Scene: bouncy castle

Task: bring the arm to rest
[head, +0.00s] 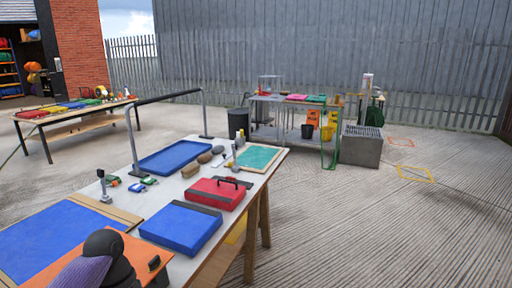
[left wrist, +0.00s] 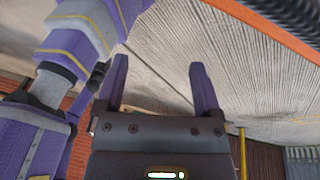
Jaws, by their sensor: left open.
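My left gripper (left wrist: 159,63) shows in the left wrist view with its two purple fingers apart. Nothing is between them, and only pale ground shows behind. The view is tilted, with purple arm links of mine along its left side. In the head view a purple and black part of my arm (head: 98,262) comes in at the bottom left, over the near end of the table. The left fingers cannot be made out there. My right gripper is in neither view.
The near table (head: 204,268) holds a blue case (head: 181,227), a red case (head: 217,193), a blue tray (head: 175,157) and a green board (head: 257,158). An orange panel (head: 128,246) lies close to my arm. Open paving (head: 370,220) spreads to the right.

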